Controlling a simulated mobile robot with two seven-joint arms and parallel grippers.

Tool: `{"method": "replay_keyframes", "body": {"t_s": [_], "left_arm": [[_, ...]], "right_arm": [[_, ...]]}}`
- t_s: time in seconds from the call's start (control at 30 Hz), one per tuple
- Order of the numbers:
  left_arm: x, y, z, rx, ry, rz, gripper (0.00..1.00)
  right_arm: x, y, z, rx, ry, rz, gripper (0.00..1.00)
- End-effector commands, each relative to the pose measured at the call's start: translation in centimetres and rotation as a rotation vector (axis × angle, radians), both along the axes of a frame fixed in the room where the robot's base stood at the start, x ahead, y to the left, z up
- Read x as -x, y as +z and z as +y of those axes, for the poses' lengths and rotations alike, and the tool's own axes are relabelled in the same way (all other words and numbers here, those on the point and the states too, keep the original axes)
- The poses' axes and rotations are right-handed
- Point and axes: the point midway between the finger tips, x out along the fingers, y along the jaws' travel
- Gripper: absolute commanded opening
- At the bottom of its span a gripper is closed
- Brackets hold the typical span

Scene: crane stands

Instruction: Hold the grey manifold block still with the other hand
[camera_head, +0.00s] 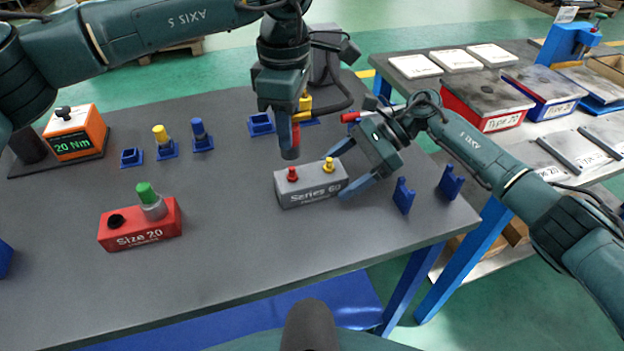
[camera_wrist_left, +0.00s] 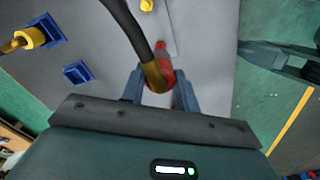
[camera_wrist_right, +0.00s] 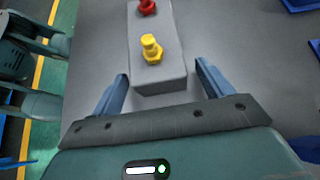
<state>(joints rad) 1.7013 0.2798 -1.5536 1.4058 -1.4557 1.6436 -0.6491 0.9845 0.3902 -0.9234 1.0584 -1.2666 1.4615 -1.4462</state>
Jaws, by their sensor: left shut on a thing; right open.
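In the right wrist view the fingers stand on either side of the block (camera_wrist_right: 159,75), with visible gaps. My left gripper (camera_head: 290,148) is shut on a hose end with a red part (camera_head: 296,134) and a yellow sleeve (camera_wrist_left: 155,77), above and behind the block. Its exact tip is partly hidden by the fingers.
A red "Size 20" block (camera_head: 140,226) stands at the left. An orange 20 Nm device (camera_head: 75,134) is at the far left. Blue holders stand behind, and empty blue holders (camera_head: 403,196) are right of my right gripper. The table's front is clear.

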Motion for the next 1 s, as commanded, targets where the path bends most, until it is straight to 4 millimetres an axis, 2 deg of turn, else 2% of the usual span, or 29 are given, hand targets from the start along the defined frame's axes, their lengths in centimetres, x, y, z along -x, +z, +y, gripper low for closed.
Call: {"method": "replay_keyframes", "body": {"t_s": [0.23, 0.37, 0.8, 1.0], "left_arm": [[0.0, 0.0, 0.0, 0.000, 0.000, 0.000, 0.05], [0.0, 0.0, 0.0, 0.000, 0.000, 0.000, 0.05], [0.0, 0.0, 0.0, 0.000, 0.000, 0.000, 0.05], [0.0, 0.0, 0.0, 0.000, 0.000, -0.001, 0.05]], "right_arm": [[0.0, 0.0, -0.1, 0.000, 0.000, 0.000, 0.80], [-0.3, 0.6, -0.9, 0.001, -0.002, -0.002, 0.80], [-2.6, 5.5, -7.7, 0.001, -0.004, -0.002, 0.80], [-3.0, 6.7, -9.2, 0.000, 0.000, -0.001, 0.80]]}}
